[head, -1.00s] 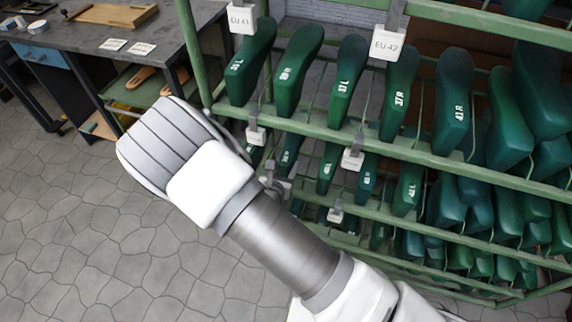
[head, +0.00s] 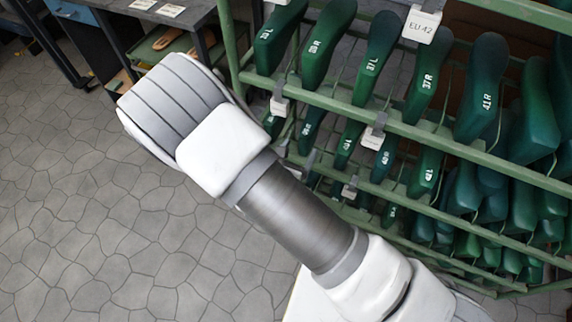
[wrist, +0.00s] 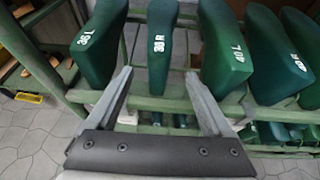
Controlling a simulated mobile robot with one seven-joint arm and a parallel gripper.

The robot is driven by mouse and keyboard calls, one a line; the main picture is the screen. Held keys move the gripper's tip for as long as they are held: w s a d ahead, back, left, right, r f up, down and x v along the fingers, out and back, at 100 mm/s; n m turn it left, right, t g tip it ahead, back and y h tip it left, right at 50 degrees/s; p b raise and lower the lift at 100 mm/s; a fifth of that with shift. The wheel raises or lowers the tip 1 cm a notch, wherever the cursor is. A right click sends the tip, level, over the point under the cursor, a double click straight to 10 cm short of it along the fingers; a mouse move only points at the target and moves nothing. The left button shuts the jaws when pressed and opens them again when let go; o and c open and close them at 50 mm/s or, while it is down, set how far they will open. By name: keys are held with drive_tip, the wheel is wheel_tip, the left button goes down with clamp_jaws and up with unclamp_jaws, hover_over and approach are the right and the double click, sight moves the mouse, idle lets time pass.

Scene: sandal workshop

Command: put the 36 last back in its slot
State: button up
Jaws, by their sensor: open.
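My gripper (wrist: 158,78) is open in the wrist view, its two grey fingers pointing at a row of green lasts. One green last (wrist: 160,45), its number perhaps 38 R or 39 R, stands in line with the gap between the fingertips. I cannot tell whether its lower end is between them; neither finger visibly touches it. To its left is a last (wrist: 100,45) that may read 36 L or 39 L. No number reads clearly as 36. In the head view my arm hides the fingers.
The green rack (head: 400,122) holds several rows of lasts, with size tags such as EU 42 (head: 421,26). In the wrist view a last marked 40 L (wrist: 225,50) stands close to the right finger. A dark workbench (head: 190,18) is at upper left. The stone floor (head: 70,210) is clear.

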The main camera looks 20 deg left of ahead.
drive_tip(key=p+v, duration=0.2)
drive_tip(key=v, duration=0.8)
drive_tip(key=shift+s, duration=0.3)
drive_tip(key=shift+s+r, duration=0.1)
drive_tip(key=shift+r, duration=0.05)
